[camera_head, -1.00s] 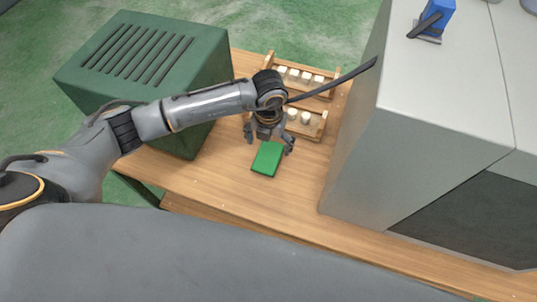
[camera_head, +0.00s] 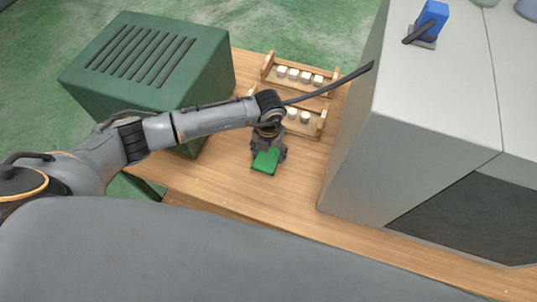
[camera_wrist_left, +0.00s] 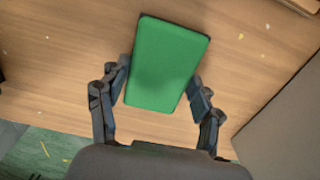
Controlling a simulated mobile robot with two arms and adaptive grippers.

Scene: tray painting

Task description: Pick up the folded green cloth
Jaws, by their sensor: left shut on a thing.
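The folded green cloth (camera_head: 265,161) is a flat green rectangle at the wooden table, in front of the racks. My left gripper (camera_head: 268,152) is over its far part, with a finger at each side. In the left wrist view the cloth (camera_wrist_left: 168,63) sits between the two fingers of the left gripper (camera_wrist_left: 160,88), which are shut on its side edges. Whether the cloth still rests on the table is hard to tell. My right gripper is in neither view.
Wooden racks (camera_head: 318,126) with white pieces stand just behind the gripper. A green vented box (camera_head: 200,103) is at the left and a large grey cabinet (camera_head: 352,150) at the right. The table (camera_head: 230,190) is bare in front of the cloth.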

